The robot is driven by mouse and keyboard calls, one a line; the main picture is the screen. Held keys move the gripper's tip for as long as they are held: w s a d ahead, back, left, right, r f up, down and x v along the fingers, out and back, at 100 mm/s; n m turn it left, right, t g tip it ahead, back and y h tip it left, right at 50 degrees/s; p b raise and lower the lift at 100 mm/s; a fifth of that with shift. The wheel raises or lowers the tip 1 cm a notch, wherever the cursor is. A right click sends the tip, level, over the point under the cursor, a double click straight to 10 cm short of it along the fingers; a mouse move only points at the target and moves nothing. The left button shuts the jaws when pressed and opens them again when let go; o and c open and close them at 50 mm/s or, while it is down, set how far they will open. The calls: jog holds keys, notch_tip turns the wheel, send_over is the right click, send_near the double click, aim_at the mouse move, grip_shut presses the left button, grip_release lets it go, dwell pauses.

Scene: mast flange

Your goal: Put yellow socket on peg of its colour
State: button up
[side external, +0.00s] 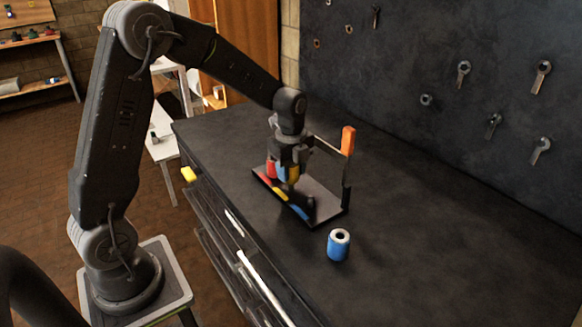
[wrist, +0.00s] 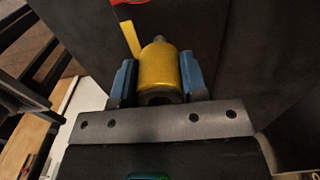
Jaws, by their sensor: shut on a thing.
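My gripper (wrist: 158,82) is shut on the yellow socket (wrist: 159,68), held between two blue fingers. In the side view the yellow socket (side external: 293,174) shows only in part under my gripper (side external: 287,175), low over the dark rack (side external: 325,195). A grey peg tip (wrist: 159,40) shows just beyond the socket's far end, near a yellow strip (wrist: 130,38). I cannot tell whether the socket is around that peg or only lined up with it. The rack's front edge carries red, yellow (side external: 280,194) and blue marks.
A red piece (side external: 271,169) stands at the rack's left end. A blue socket (side external: 338,246) stands on the dark bench in front. The bench's right side is clear.

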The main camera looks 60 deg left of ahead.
aim_at(291, 180)
jog(key=shift+f, duration=1.6)
jog(key=o, duration=1)
jog(key=shift+o, duration=0.2)
jog(key=shift+r, duration=0.1)
notch_tip(291, 180, up, 14)
